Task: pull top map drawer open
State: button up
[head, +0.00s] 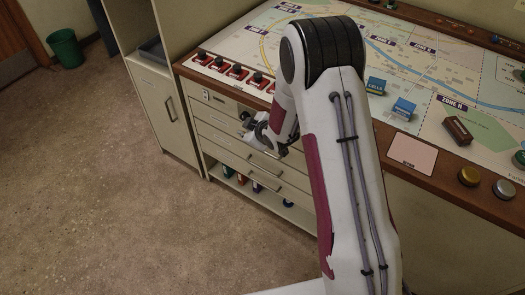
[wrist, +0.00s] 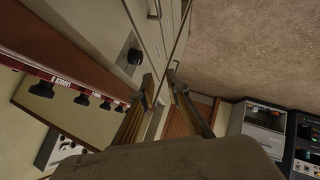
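The top map drawer (head: 218,102) is a pale, wide front just under the console's wooden edge, and it looks closed. Its handle is not clear in the head view, where my arm and gripper cover part of the drawer fronts. My gripper (head: 268,138) is in front of the upper drawers. In the wrist view my gripper (wrist: 161,80) shows two fingers apart with a gap between them, and nothing is clearly held. A metal handle (wrist: 153,12) on a pale front lies beyond the fingertips there. I cannot tell which drawer it belongs to.
More drawers (head: 285,190) and an open shelf with small coloured items lie below. A cabinet (head: 160,105) stands to the left. The map console (head: 280,30) with red-based switches (head: 238,72) overhangs the drawers. The floor (head: 90,170) in front is clear.

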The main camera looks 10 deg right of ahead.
notch_tip(320, 180, down, 10)
jog(key=d+n+t+y, duration=0.1)
jog(key=n+y, duration=0.1)
jog(key=n, duration=0.1)
jog(key=s+d+f+n+t+y, duration=0.1)
jog(key=s+d+f+n+t, duration=0.1)
jog(key=d+f, duration=0.5)
jog(key=shift+s+d+n+t+y, duration=0.3)
jog(key=shift+d+t+y, duration=0.1)
jog(key=shift+d+t, duration=0.5)
jog(key=shift+w, duration=0.2)
jog(key=shift+x, duration=3.75)
jog(key=shift+f, duration=0.1)
grip_shut()
